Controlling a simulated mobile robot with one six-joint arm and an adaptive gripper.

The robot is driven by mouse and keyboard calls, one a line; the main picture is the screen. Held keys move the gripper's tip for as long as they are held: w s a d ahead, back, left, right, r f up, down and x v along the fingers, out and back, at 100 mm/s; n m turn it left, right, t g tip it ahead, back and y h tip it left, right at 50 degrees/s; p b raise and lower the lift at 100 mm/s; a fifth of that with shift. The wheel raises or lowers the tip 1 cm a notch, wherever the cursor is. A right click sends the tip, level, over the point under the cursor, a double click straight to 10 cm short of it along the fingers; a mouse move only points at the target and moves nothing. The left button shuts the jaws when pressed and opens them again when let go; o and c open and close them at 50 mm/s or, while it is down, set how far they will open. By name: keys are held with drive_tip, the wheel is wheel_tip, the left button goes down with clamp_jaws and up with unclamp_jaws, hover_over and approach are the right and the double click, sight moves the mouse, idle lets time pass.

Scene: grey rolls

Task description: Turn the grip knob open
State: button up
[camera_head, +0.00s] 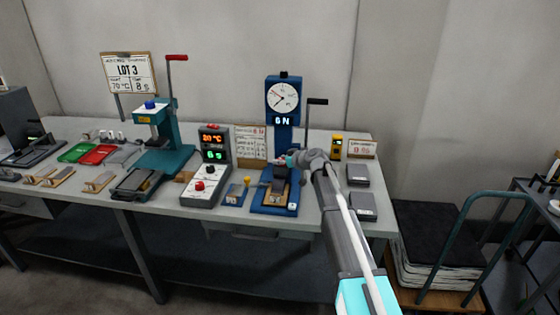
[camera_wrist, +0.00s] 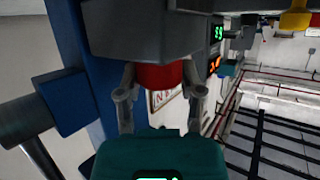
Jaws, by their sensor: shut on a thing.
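The grip knob is red and shows in the wrist view (camera_wrist: 160,76), directly under a dark grey block (camera_wrist: 150,30). My gripper (camera_wrist: 161,90) has one finger on each side of the knob and is shut on it. The block hides the knob's upper part. In the head view my gripper (camera_head: 291,160) is at the blue test stand (camera_head: 284,137), in front of its column below the dial. The knob is too small there to tell its turn.
The stand has a round dial (camera_head: 283,97), a lit readout (camera_head: 283,121) and a black-handled lever (camera_head: 317,101) at its right. A control box (camera_head: 207,179) and a teal press (camera_head: 168,150) stand to the left. Dark grey boxes (camera_head: 360,206) lie at the right.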

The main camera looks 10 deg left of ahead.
sight(281, 159)
drive_tip(key=shift+n+g+y, duration=0.5)
drive_tip(key=shift+n+g, duration=0.3)
drive_tip(key=shift+g, duration=0.1)
drive_tip(key=o, duration=1.2)
drive_tip(key=shift+r, duration=0.1)
wheel_tip(281, 159, up, 9)
drive_tip(key=p, duration=0.9)
drive_tip(key=shift+r+p, duration=0.4)
drive_tip(key=shift+p, duration=0.15)
